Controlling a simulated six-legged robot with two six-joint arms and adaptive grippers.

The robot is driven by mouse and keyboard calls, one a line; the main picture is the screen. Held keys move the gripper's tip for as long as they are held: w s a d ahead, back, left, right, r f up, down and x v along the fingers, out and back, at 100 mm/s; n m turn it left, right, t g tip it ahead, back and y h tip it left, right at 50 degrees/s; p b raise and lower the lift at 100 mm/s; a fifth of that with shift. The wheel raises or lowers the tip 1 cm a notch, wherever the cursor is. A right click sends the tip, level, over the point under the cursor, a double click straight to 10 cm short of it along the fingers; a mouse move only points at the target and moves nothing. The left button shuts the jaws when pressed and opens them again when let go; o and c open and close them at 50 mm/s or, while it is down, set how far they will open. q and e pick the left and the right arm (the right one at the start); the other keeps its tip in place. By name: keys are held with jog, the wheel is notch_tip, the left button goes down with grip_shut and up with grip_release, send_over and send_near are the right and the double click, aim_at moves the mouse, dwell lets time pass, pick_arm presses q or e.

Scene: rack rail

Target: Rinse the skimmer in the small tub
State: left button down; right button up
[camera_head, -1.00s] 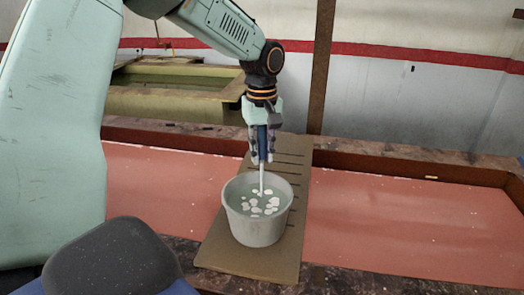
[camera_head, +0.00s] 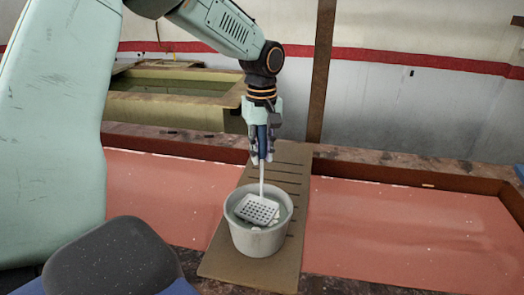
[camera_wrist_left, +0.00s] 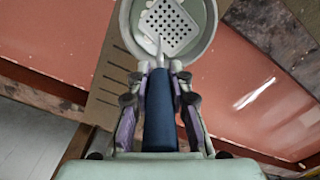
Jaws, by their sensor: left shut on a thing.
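My left gripper (camera_head: 263,155) points down above the small tub and is shut on the blue handle of the skimmer. In the head view the skimmer's square, perforated white head (camera_head: 257,209) sits tilted inside the tub's mouth, clear enough of the liquid for its holes to show. The small grey tub (camera_head: 258,240) stands on a brown slotted board and holds liquid with pale pieces partly hidden by the skimmer. In the left wrist view the blue handle (camera_wrist_left: 159,112) lies between the fingers, with the skimmer head (camera_wrist_left: 170,27) inside the tub's rim. My right gripper is not in view.
The brown slotted board (camera_head: 220,260) lies across a red-floored basin (camera_head: 410,235) with dark rims. A yellowish tank (camera_head: 165,105) with liquid stands at the back left. A brown post (camera_head: 321,70) rises behind the board.

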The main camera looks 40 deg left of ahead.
pick_arm(q)
jog(key=shift+r+p, duration=0.55)
jog(key=shift+r, duration=0.3)
jog(key=shift+r+p, duration=0.4)
jog(key=shift+r, duration=0.85)
jog(key=shift+f, duration=0.1)
